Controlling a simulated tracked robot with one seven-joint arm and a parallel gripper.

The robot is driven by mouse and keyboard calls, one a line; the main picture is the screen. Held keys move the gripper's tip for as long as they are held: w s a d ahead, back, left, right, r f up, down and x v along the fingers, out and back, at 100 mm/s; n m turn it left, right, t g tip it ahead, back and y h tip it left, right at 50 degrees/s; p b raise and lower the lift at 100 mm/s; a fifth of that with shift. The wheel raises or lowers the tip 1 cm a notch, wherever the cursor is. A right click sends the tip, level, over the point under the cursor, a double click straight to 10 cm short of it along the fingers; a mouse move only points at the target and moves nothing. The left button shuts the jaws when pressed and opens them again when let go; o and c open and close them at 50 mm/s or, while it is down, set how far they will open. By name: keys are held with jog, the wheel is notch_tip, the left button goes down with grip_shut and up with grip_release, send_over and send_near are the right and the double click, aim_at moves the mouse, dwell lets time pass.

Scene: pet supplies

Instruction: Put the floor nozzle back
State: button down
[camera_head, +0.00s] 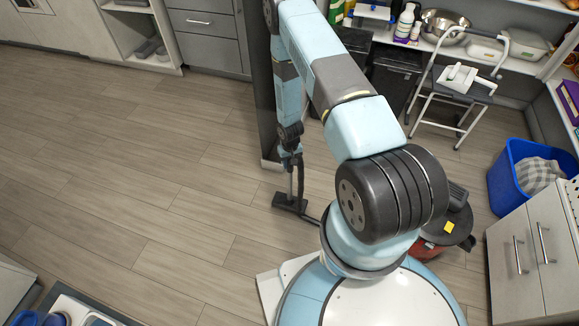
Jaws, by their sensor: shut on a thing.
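The floor nozzle (290,203) is a flat black head at the foot of a thin upright tube (296,182). It is at floor level, left of my arm's base; I cannot tell whether it touches the floor. My gripper (290,157) is small in view and points down, shut around the upper part of the tube. The vacuum cleaner (447,229), with a dark round top, a yellow label and a red body, stands right of my arm, which partly hides it. A dark hose or tube piece runs from beside the nozzle toward my base.
A tall dark panel (263,100) stands just behind and left of my gripper. A step stool (455,92), a blue bin (530,172) with checked cloth and a white cabinet (525,255) are on the right. Dark bins are behind my arm. The wooden floor on the left is clear.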

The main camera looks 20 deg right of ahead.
jog(key=shift+w+f, duration=0.35)
jog(key=shift+f, duration=1.5)
jog(key=c, duration=0.7)
grip_release()
jog(key=shift+f, duration=0.1)
